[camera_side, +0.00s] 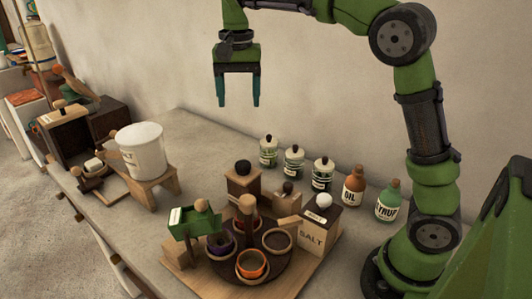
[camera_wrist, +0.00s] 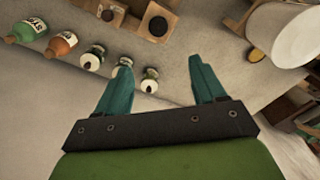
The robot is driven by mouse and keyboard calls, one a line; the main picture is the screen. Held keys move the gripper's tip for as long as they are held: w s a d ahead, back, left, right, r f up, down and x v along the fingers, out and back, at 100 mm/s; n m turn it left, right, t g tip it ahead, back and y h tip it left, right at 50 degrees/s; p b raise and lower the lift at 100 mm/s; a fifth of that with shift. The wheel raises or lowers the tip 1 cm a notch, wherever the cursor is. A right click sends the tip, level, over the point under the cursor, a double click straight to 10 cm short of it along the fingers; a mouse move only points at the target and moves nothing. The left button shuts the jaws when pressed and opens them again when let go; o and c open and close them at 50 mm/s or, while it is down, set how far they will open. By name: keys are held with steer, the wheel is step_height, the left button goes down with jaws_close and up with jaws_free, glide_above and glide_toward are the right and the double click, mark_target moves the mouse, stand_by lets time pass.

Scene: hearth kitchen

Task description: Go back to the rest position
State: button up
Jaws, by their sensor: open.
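My gripper (camera_side: 239,103) hangs fingers-down in the air, high above the counter and near the wall in the side view. Its two teal fingers are spread apart with nothing between them. My green arm rises at the right of the side view and reaches across the top to the gripper.
Below are a wooden board (camera_side: 185,272) with a round holder of cups, a salt box (camera_side: 316,230), jars (camera_side: 294,160), an oil bottle (camera_side: 353,187) and a syrup bottle (camera_side: 388,201). A white tub (camera_side: 141,150) stands on a wooden stand at left. The air around the gripper is clear.

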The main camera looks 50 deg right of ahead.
steer(key=s+a+f+n+t+y, duration=0.1)
steer(key=s+f+n+t, duration=0.2)
steer(key=s, duration=0.7)
steer(key=s+a+f+n+t+y, duration=0.1)
steer(key=s+f+n+t, duration=0.1)
steer(key=s, duration=0.8)
steer(key=shift+a+f+n+t, duration=0.4)
steer(key=shift+n+t, duration=0.2)
steer(key=shift+t, duration=0.4)
